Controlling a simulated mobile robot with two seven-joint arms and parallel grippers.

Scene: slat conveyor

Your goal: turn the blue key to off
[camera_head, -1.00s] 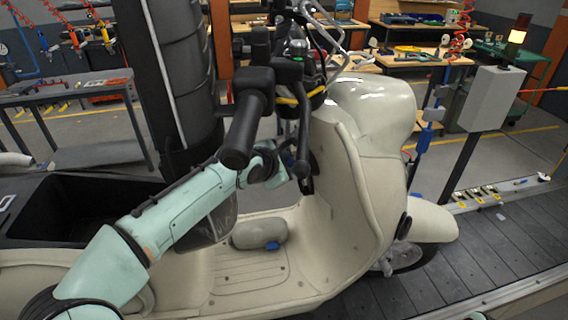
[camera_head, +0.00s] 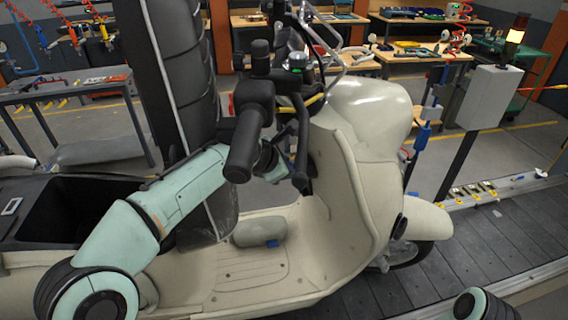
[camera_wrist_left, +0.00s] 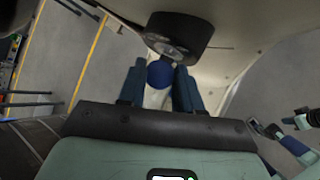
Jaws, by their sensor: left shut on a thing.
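The blue key (camera_wrist_left: 160,73) shows in the left wrist view as a round blue head below a dark round lock (camera_wrist_left: 181,35) on the cream scooter. My left gripper (camera_wrist_left: 158,90) is shut on it, one dark blue finger on each side. In the head view my left arm (camera_head: 185,190) reaches behind the handlebar, and the handlebar and lever mostly hide the gripper and key there. Mint and blue parts at the right edge of the wrist view look like my right arm with its gripper (camera_wrist_left: 294,146); its jaws are unclear.
The cream scooter (camera_head: 355,190) stands on the slat conveyor (camera_head: 500,225). The black handlebar grip (camera_head: 248,140) and lever (camera_head: 301,150) are close to my left wrist. A grey box on a post (camera_head: 490,98) stands at the right.

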